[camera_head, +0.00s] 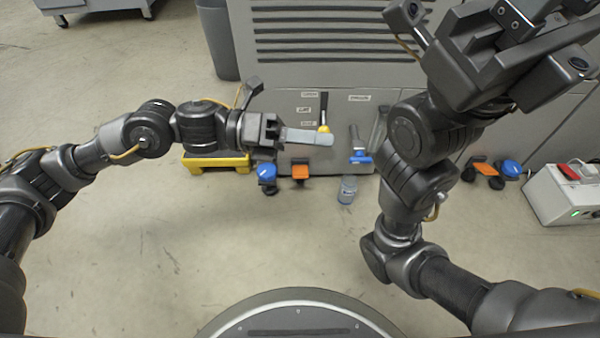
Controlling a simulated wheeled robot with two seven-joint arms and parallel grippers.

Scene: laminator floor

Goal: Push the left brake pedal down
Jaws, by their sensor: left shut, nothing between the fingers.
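Two low floor-level groups stand at the grey machine's front edge. The left group has a blue round part (266,172) and an orange pedal-like part (300,172) side by side. I cannot tell which of them is the brake pedal. My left gripper (279,138) is shut and empty. In the picture it shows just above that group, apart from both parts. A pale flat bar (308,137) extends right from its jaws; I cannot tell whether it belongs to the gripper. My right gripper (515,40) is raised at the upper right, and its finger opening is unclear.
The right group has an orange part (480,167) and a blue part (511,169). A clear jar (347,190) stands on the floor near the machine. A yellow stand (215,161) is behind my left wrist. A white box (566,195) is at right. Open floor lies in front.

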